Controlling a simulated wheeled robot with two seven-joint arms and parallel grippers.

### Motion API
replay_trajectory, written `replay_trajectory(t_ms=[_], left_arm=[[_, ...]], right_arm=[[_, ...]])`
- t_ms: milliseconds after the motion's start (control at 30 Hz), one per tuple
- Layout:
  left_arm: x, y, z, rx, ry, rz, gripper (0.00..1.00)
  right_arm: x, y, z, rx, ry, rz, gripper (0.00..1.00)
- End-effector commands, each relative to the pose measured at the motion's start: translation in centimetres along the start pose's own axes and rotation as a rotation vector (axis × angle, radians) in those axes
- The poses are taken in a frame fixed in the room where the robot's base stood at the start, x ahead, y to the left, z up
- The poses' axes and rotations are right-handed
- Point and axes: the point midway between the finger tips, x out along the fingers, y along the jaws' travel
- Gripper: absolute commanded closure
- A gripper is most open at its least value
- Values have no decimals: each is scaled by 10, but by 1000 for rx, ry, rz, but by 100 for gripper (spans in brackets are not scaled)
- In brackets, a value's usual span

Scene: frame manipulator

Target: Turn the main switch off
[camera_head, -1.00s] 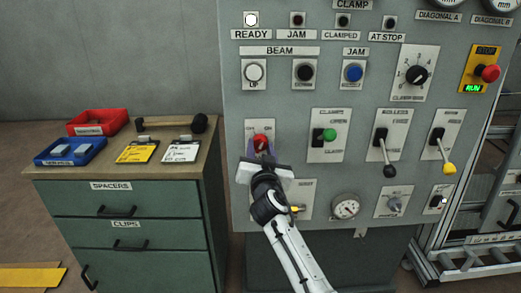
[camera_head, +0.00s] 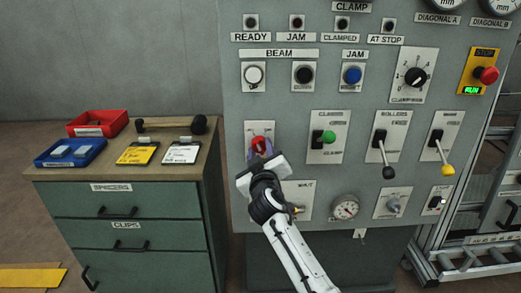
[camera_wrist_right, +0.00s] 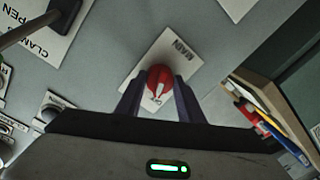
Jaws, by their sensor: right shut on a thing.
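The main switch is a red rotary knob (camera_head: 258,142) on a pale plate (camera_head: 267,130) at the lower left of the grey panel. My right gripper (camera_head: 261,153) reaches up to it from below and is shut on the knob. In the right wrist view the red knob (camera_wrist_right: 160,77) sits between the two dark fingers of my right gripper (camera_wrist_right: 159,88), with a white pointer mark on it. The plate (camera_wrist_right: 175,50) beside it reads MAIN. Part of the plate is hidden by the gripper. My left gripper is not in view.
A green-knobbed lever (camera_head: 328,137) is just right of the switch, with black-knobbed (camera_head: 389,171) and yellow-knobbed (camera_head: 448,168) levers farther right. The READY lamp (camera_head: 251,21) is dark. A green cabinet (camera_head: 130,205) with trays on top stands left.

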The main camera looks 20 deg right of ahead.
Motion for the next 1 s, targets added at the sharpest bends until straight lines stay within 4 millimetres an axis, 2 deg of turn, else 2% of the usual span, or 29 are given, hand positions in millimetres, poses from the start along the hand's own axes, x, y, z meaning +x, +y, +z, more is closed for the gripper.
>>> replay_trajectory(t_ms=[300, 800, 833, 933, 1000], left_arm=[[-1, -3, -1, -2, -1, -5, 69], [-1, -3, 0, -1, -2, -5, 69], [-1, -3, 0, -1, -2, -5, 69], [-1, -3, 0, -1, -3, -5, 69], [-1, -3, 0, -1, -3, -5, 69]], right_arm=[[0, 0, -1, -111, -3, 2, 88], [0, 0, -1, -133, -4, 3, 88], [0, 0, -1, -133, -4, 3, 64], [0, 0, -1, -132, -4, 3, 47], [0, 0, -1, -132, -4, 3, 47]])
